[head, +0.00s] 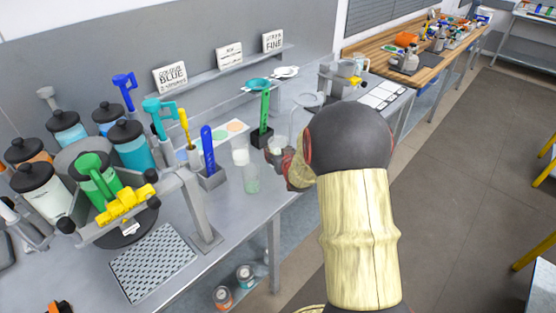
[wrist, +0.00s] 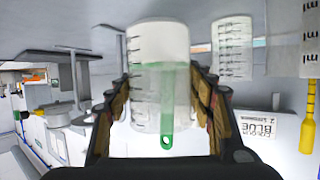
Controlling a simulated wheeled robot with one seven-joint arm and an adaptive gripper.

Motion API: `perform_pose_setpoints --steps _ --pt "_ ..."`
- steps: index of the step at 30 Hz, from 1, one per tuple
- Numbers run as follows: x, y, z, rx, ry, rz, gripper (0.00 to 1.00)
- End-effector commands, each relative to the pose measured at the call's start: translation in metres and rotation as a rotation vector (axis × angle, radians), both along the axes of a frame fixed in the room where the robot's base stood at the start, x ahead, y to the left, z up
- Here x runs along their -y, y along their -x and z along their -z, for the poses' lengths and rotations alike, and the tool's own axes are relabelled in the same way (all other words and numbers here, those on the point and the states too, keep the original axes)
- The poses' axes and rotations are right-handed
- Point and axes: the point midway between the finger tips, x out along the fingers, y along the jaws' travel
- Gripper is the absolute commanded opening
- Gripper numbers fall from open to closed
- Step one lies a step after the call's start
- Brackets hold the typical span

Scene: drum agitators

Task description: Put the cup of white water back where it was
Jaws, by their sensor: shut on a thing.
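My gripper (head: 279,161) is shut on a clear graduated cup (head: 278,145) above the bench, near its front edge. In the wrist view the held cup (wrist: 160,50) stands between the two fingers (wrist: 160,105), with black scale marks and a whitish look. A green tool (wrist: 167,110) shows behind or through it, so the contents are hard to tell. Two other cups stand on the bench to the left in the head view: a whitish one (head: 240,153) and a clear, faintly green one (head: 251,179). My arm hides part of the bench behind the gripper.
A green tool (head: 264,112) stands in a black holder behind the held cup. A blue tool (head: 208,150) stands in a grey holder to the left. Lidded jars (head: 130,145) crowd the left.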

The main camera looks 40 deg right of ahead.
Motion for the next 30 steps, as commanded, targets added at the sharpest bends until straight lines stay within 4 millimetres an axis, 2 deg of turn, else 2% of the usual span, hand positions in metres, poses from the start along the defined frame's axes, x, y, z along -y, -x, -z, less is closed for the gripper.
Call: perform_pose_setpoints --steps 7,13,26,27,30 --pt "0.005 -0.008 0.012 0.001 0.0 0.0 0.17" --pt "0.005 -0.008 0.039 0.001 0.0 0.0 0.17" --pt "0.005 -0.008 0.044 0.003 0.001 0.0 0.17" --pt "0.005 -0.007 0.043 0.001 0.0 0.0 0.55" --pt "0.005 -0.007 0.043 0.001 0.0 0.0 0.61"
